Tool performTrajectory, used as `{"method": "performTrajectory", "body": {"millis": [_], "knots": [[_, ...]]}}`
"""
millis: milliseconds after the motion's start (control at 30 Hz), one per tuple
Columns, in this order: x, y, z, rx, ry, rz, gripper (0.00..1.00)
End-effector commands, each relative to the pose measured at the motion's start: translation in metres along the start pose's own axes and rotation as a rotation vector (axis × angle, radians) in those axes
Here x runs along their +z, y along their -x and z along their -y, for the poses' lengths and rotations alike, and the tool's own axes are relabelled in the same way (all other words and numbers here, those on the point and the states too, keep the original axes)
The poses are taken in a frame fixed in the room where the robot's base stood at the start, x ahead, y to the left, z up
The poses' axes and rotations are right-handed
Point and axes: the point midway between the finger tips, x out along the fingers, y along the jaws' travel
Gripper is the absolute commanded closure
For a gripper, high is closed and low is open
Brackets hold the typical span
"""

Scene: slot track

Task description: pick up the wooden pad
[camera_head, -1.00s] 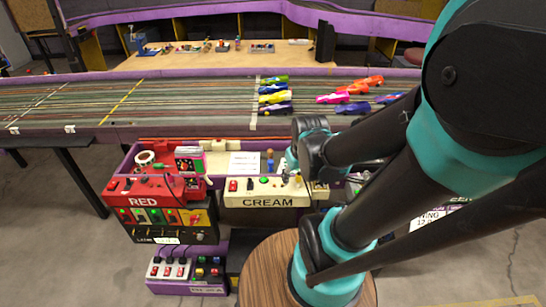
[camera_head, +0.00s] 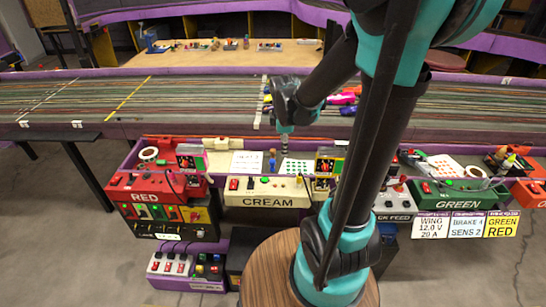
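I cannot make out a wooden pad for certain; any small one on the consoles is too small to tell or hidden. My gripper (camera_head: 285,150) hangs below my wrist, pointing down in front of the track's front edge, above the back of the cream console (camera_head: 265,191). Its fingers are small and dark, so whether they are open or shut does not show. A small upright brown and blue item (camera_head: 272,160) stands on the console shelf just left of and below my gripper.
The slot track (camera_head: 190,100) runs across the view, with toy cars (camera_head: 345,97) partly behind my arm. A red console (camera_head: 150,190) stands left and a green console (camera_head: 455,193) right. A long tan table (camera_head: 190,60) with small items is at the back.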

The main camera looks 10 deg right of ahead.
Motion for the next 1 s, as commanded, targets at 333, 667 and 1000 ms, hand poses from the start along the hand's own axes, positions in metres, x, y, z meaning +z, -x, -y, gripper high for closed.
{"method": "performTrajectory", "body": {"millis": [333, 667, 1000], "knots": [[-0.039, -0.021, -0.071, -0.043, 0.699, 0.039, 0.52], [-0.063, -0.037, -0.105, -0.081, 1.109, 0.051, 0.52], [-0.061, -0.078, -0.106, -0.084, 1.141, 0.051, 0.52]]}}
